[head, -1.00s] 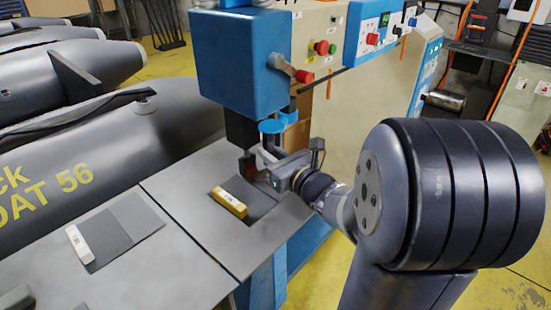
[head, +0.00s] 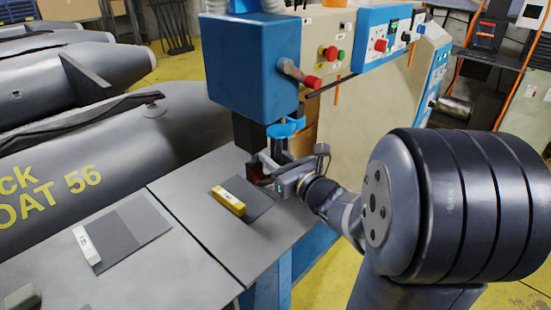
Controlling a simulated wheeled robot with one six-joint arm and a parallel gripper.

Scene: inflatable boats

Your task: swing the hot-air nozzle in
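The blue welding machine head (head: 250,65) stands over the grey table, with a red-knobbed lever (head: 300,76) on its side and a dark post below it. A blue round part (head: 286,129) sits beside the post. My gripper (head: 264,168) is low beside the post, just under the blue part. A small dark reddish piece (head: 255,172) shows at its fingertips. I cannot tell whether this is the hot-air nozzle, or whether the fingers touch or hold it. The fingers are too small and overlapped to show whether they are open or shut.
A yellow block (head: 228,202) lies on a dark strip in front of my gripper. A white block (head: 85,245) lies on grey sheets at left. Grey inflatable boats (head: 110,150) lie behind the table. A control panel (head: 385,40) stands at the back.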

